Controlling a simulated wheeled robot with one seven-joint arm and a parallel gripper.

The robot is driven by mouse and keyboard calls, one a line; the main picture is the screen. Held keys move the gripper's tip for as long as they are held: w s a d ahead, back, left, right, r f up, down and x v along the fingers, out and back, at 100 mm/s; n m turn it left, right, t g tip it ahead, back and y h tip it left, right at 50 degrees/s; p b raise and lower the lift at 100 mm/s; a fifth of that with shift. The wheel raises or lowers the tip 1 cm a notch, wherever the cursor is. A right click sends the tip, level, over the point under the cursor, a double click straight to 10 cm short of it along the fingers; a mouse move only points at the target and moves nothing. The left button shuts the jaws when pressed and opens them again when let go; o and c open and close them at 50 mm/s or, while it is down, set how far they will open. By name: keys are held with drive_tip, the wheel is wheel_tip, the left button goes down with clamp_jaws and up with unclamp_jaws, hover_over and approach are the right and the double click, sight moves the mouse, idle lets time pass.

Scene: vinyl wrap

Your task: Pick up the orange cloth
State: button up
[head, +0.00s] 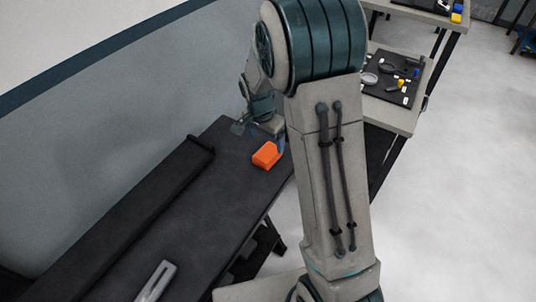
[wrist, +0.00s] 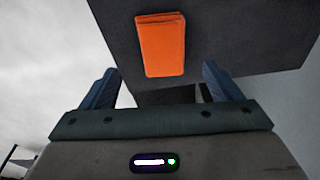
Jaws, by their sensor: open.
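The orange cloth (head: 266,155) is a folded, block-like bundle lying on the dark table (head: 205,215) near its far end. In the wrist view the orange cloth (wrist: 164,44) shows ahead of my gripper, between the lines of the two fingers and a little above their tips. My gripper (wrist: 160,82) is open and empty, with a blue finger on each side and a clear gap to the cloth. In the head view my gripper (head: 262,128) is just beyond the cloth, partly hidden by my arm.
A long dark bar (head: 130,220) runs along the table's wall side. A light metal tool (head: 156,282) lies at the near end. To the right stands a shelf cart with a black tray (head: 390,80) of small parts. The table between the tool and cloth is clear.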

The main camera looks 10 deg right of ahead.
sight(268, 152)
drive_tip(key=shift+w+d+f+p, duration=0.1)
drive_tip(key=shift+w+f+p, duration=0.1)
drive_tip(key=shift+f, duration=0.95)
drive_tip(key=shift+w+d+f+p, duration=0.1)
drive_tip(key=shift+d+f+p, duration=0.05)
drive_tip(key=shift+f, duration=1.05)
drive_tip(key=shift+w+d+f+p, duration=0.1)
drive_tip(key=shift+w+f+p, duration=0.1)
drive_tip(key=shift+f, duration=0.95)
drive_tip(key=c, duration=1.1)
